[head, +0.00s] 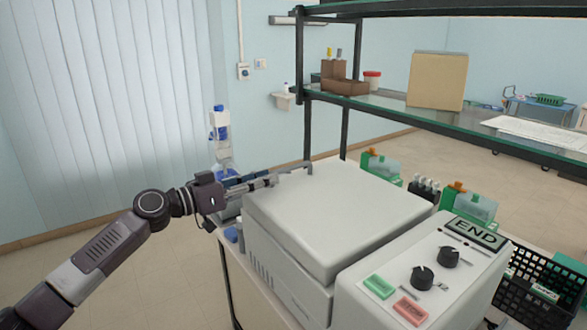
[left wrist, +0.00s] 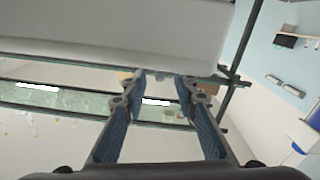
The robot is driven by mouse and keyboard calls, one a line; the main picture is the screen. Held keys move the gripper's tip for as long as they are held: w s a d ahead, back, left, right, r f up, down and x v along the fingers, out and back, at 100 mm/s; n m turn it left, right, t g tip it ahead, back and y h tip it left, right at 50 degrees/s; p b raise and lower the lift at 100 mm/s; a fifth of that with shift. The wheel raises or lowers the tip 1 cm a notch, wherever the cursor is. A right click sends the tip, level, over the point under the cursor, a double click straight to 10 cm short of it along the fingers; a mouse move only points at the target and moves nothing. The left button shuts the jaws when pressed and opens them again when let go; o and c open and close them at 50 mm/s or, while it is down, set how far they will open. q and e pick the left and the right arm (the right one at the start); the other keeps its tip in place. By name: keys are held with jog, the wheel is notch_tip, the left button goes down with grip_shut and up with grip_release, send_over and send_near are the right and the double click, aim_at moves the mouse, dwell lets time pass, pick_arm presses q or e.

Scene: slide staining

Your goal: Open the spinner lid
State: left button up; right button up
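The spinner is a white box-shaped machine. Its flat lid (head: 335,205) is down on the body (head: 285,285) in the head view. Its control panel, to the right, has an END display (head: 475,234), two black knobs and green and red buttons. My left gripper (head: 300,172) reaches in from the left, with its fingertips at the lid's back left edge. In the left wrist view, the two fingers (left wrist: 160,82) are apart, with their tips close to the edge of a white surface (left wrist: 120,35), seemingly the lid. Contact is unclear. My right gripper is out of view.
A shelf rack (head: 470,140) stands behind the spinner. Green-based bottles (head: 380,166) and a black basket (head: 535,285) are behind and right of it. A white and blue bottle-like item (head: 221,140) stands behind my left arm. The space above the lid is clear.

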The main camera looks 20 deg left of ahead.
aim_at(284, 171)
pick_arm(q)
jog(key=p+x, duration=0.2)
jog(key=x, duration=0.3)
jog(key=shift+w+d+r, duration=0.15)
jog(key=shift+w+d, duration=0.1)
jog(key=shift+w, duration=0.05)
jog(key=shift+w+d, duration=0.15)
jog(key=shift+w, duration=0.05)
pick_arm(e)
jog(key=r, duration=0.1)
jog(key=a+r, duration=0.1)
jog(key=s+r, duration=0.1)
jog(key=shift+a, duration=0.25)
pick_arm(q)
jog(key=shift+c, duration=0.4)
grip_shut()
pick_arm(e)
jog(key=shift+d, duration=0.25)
